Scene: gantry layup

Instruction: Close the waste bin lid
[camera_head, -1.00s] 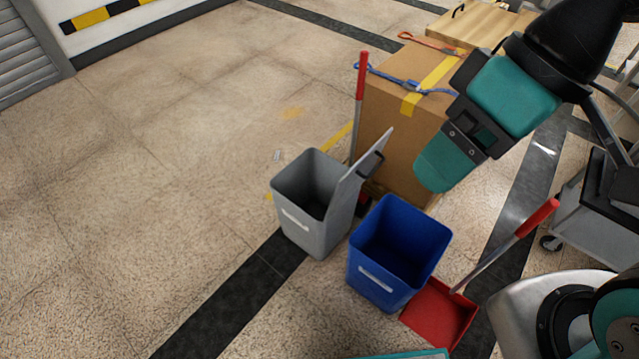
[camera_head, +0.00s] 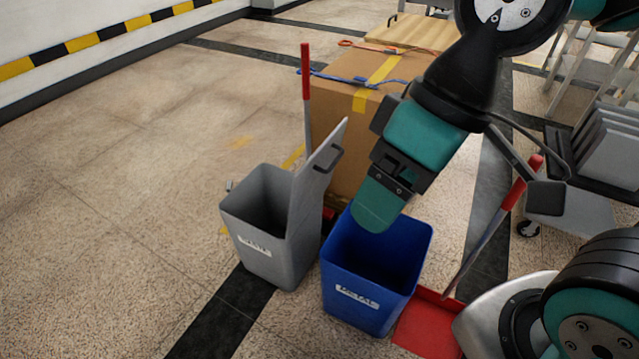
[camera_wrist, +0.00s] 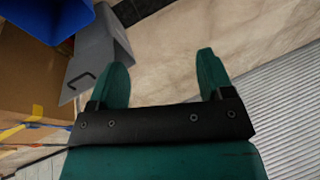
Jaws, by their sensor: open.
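The grey waste bin (camera_head: 262,246) stands upright on the floor with a label on its front. Its lid (camera_head: 316,185) is hinged on the right side and stands open, tilted up, with a dark handle. The bin also shows in the wrist view (camera_wrist: 117,40), with the lid (camera_wrist: 88,66) and its handle to the left of my fingers. My gripper (camera_head: 374,212) is to the right of the lid, above the blue bin in the head view. In the wrist view my gripper (camera_wrist: 164,72) has its two teal fingers apart with nothing between them.
An open blue bin (camera_head: 366,293) stands right of the grey bin. Behind are a cardboard box (camera_head: 345,140) with straps and a red-handled pole (camera_head: 306,90). A red dustpan (camera_head: 425,325) lies at the right. The floor left of the grey bin is clear.

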